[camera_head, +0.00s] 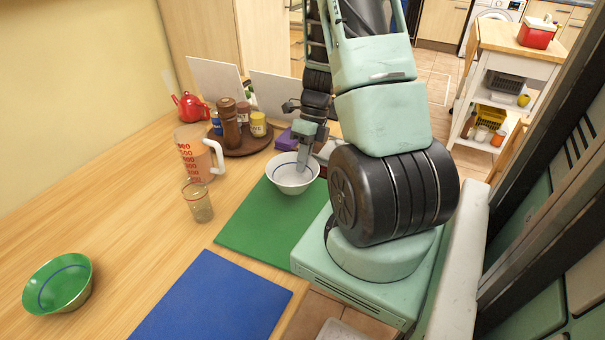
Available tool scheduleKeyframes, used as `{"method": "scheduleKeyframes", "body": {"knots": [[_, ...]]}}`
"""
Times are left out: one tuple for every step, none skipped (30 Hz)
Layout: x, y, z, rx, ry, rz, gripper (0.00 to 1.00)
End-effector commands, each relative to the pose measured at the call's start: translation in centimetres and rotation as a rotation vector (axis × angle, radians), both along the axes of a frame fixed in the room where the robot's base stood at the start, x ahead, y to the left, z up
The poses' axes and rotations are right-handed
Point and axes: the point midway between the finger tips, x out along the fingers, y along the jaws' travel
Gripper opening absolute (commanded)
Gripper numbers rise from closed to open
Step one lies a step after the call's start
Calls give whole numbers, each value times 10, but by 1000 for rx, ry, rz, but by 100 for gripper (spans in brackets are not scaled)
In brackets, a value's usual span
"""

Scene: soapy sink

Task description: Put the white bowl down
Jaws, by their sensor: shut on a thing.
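The white bowl (292,184) with a dark line inside its rim is at the far end of the green mat (258,226). It looks upright. My gripper (304,164) reaches down from above and is shut on the bowl's rim at the right side. I cannot tell whether the bowl's base touches the mat or hangs just above it. My arm hides part of the counter behind the bowl.
A measuring jug (193,155) and a glass (198,203) stand left of the green mat. A round tray (246,147) holds a pepper mill and jars. A red teapot (189,107), a green bowl (58,284) and a blue mat (212,302) are also on the counter.

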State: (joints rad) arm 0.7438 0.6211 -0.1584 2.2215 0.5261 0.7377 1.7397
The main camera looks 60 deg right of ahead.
Motion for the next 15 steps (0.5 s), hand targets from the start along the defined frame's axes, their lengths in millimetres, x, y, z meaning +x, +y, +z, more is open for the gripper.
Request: {"method": "scheduleKeyframes", "body": {"knots": [[-1, 0, -6, 3, 2, -1, 0], [-1, 0, -10, 3, 2, -1, 0], [-1, 0, -16, 3, 2, -1, 0], [-1, 0, -20, 4, 3, -1, 0], [-1, 0, -25, 4, 2, 0, 0], [-1, 0, -30, 2, 2, 0, 0], [-1, 0, -32, 3, 1, 0, 0], [-1, 0, -34, 2, 1, 0, 0], [0, 0, -34, 1, 0, 0, 0], [0, 0, -34, 0, 0, 0, 0], [0, 0, -34, 0, 0, 1, 0], [0, 0, -34, 0, 0, 1, 0], [0, 0, -34, 0, 0, 1, 0], [0, 0, -34, 0, 0, 1, 0], [0, 0, -34, 0, 0, 1, 0]]}}
